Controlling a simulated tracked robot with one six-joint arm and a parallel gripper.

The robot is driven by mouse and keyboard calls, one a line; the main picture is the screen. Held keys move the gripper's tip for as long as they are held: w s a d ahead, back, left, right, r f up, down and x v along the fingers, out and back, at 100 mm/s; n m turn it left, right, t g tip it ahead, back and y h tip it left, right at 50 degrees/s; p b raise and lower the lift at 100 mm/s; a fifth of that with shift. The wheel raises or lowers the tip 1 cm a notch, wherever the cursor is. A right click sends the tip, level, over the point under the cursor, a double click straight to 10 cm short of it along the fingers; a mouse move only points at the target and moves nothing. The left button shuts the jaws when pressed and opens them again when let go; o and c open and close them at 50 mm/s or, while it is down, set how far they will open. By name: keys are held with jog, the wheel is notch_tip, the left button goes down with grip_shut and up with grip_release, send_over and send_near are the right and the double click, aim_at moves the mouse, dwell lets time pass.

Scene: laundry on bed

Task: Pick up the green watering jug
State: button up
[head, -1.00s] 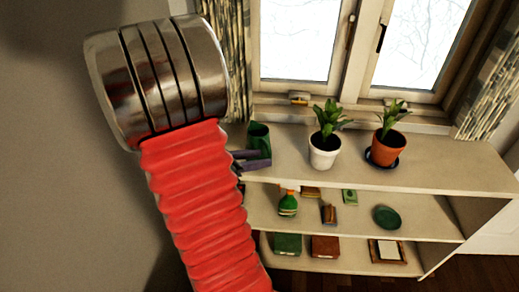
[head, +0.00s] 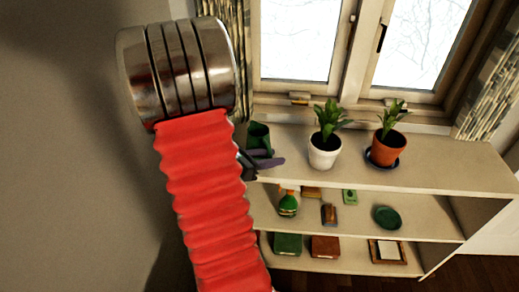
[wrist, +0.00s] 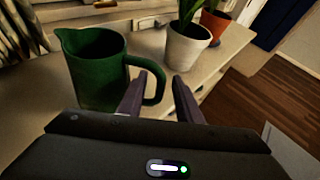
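The green watering jug (head: 259,134) stands upright at the left end of the shelf's top board. In the wrist view the jug (wrist: 92,75) is at the left, its spout to the left and its looped handle to the right. My gripper (wrist: 160,90) is open. Its two dark fingers point toward the jug, and the outer part of the handle shows between them. I cannot tell whether a finger touches the handle. In the head view my gripper (head: 268,160) is just in front of the jug, partly hidden by my red arm.
A white pot with a plant (head: 324,150) stands right of the jug, and a terracotta pot (head: 386,150) on a blue saucer stands farther right. Lower shelves hold a spray bottle (head: 288,204), a green dish (head: 387,217) and books. A curtain and window are behind.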

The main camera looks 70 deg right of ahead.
jog(key=shift+x, duration=1.75)
jog(key=shift+c, duration=0.3)
grip_shut()
